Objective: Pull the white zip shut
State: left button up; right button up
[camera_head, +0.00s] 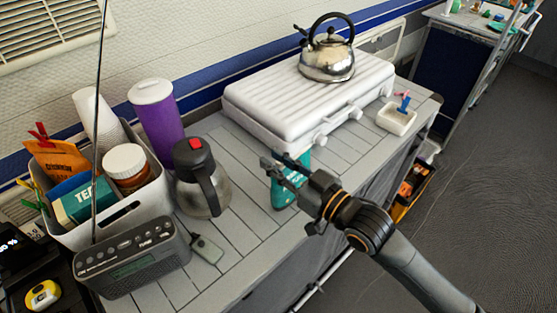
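I see no white zip in the head view. My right gripper (273,161) reaches in from the lower right over the counter. Its two fingers are apart with nothing seen between them. They are in front of the white stove's near edge and cross over a teal bottle (283,193), partly hiding it. I cannot tell whether they touch the bottle. My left gripper is not in view.
The counter (247,222) holds a white stove (290,100) with a kettle (328,62), a steel jug (203,190), a purple canister (158,118), a full grey bin (149,205) and a radio (132,259). Open floor (490,190) lies right.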

jog(key=shift+s+d, duration=0.1)
jog(key=v, duration=1.1)
jog(key=shift+s+d, duration=0.25)
jog(key=shift+s, duration=0.05)
